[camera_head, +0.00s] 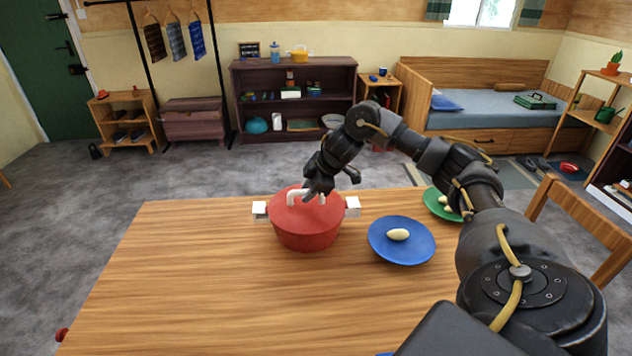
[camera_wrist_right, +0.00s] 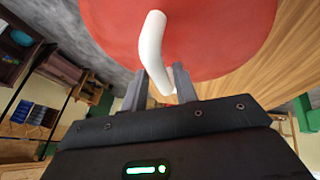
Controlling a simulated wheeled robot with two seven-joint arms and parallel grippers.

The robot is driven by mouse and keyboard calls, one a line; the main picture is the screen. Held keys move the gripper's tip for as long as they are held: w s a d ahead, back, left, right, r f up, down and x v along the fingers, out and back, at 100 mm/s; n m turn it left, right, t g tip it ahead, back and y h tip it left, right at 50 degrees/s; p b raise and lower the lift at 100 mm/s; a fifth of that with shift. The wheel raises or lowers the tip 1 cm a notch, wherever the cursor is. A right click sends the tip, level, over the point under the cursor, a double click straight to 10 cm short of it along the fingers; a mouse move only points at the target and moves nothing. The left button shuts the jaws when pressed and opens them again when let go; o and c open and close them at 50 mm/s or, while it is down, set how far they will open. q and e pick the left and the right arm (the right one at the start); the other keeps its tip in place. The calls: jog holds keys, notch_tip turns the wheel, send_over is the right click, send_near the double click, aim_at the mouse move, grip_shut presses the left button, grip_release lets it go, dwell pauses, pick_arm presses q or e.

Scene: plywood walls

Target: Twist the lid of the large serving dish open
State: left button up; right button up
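The large serving dish (camera_head: 305,235) is a red round pot with white side handles, standing upright on the wooden table. Its red lid (camera_head: 285,208) has a white arched handle (camera_head: 294,195) on top and sits on the dish. My right gripper (camera_head: 312,192) reaches down to this handle from the right. In the right wrist view, the two grey fingers (camera_wrist_right: 161,76) stand on either side of the white handle (camera_wrist_right: 151,42), close against it, over the red lid (camera_wrist_right: 215,35). The gripper hides part of the handle in the head view. My left gripper is not in view.
A blue plate (camera_head: 405,254) with a pale oval item (camera_head: 398,235) lies right of the dish. A green plate (camera_head: 436,206) is farther right, partly behind my right arm. A wooden chair (camera_head: 580,225) stands at the table's right. The table's left and front are mostly clear.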

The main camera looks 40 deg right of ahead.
jog(key=shift+x, duration=0.8)
jog(key=shift+c, duration=0.3)
jog(key=c, duration=0.5)
grip_shut()
jog(key=shift+r+n+y+p, duration=0.2)
jog(key=shift+n+y+p, duration=0.15)
jog(key=shift+n, duration=0.35)
jog(key=shift+f+n+g+y+p, duration=0.1)
jog(key=shift+n+g+y+p, duration=0.2)
jog(key=shift+n, duration=0.3)
